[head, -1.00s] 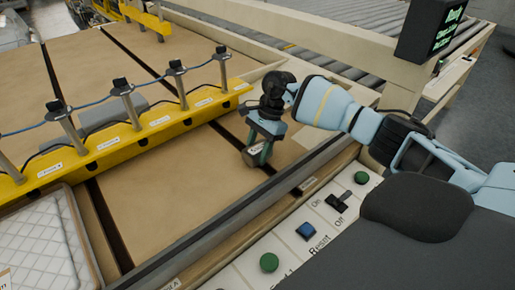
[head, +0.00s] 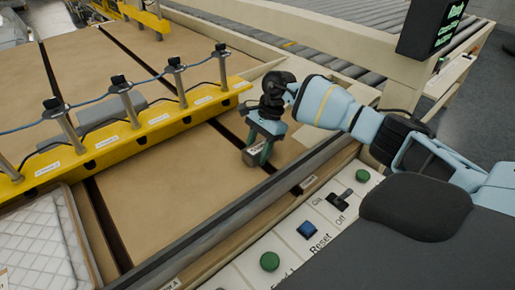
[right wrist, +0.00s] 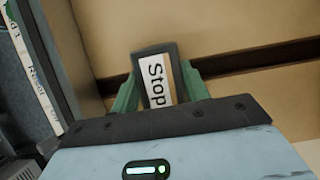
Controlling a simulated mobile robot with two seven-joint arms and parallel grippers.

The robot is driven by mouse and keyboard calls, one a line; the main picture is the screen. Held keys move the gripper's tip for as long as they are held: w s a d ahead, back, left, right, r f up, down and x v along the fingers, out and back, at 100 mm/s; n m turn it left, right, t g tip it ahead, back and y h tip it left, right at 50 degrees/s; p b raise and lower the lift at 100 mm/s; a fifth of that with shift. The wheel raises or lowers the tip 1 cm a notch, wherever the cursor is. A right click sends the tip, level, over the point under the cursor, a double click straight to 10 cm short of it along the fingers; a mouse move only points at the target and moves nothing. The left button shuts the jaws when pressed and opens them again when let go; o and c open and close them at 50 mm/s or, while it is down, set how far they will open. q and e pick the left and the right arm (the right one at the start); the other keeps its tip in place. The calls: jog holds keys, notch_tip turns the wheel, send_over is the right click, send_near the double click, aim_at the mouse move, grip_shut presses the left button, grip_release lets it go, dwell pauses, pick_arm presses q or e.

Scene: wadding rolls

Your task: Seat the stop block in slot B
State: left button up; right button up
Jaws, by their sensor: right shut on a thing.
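The stop block (right wrist: 156,82) is a dark block with a white "Stop" label, held between the green fingers of my right gripper (right wrist: 160,92) in the right wrist view. In the head view my right gripper (head: 260,150) is shut on the block (head: 251,158), above the brown table near its front rail. A dark slot (head: 229,133) runs across the table beside the block; it also shows as a dark band (right wrist: 255,60) to the block's right in the wrist view. The slot's label (head: 308,183) on the rail is too small to read surely. My left gripper is out of view.
A yellow bar (head: 160,122) with several posts and blue cable crosses the table. A quilted white pad (head: 38,240) lies at lower left, and a grey piece (head: 110,112) lies behind the bar. A button panel (head: 290,245) lines the front.

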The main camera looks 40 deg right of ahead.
jog(key=shift+f, duration=0.1)
dwell(0.3)
dwell(0.3)
jog(key=o, duration=1.3)
jog(key=shift+c, duration=0.2)
jog(key=shift+o, duration=0.6)
jog(key=b+v, duration=0.1)
jog(key=v, duration=0.7)
jog(key=shift+a+f, duration=0.1)
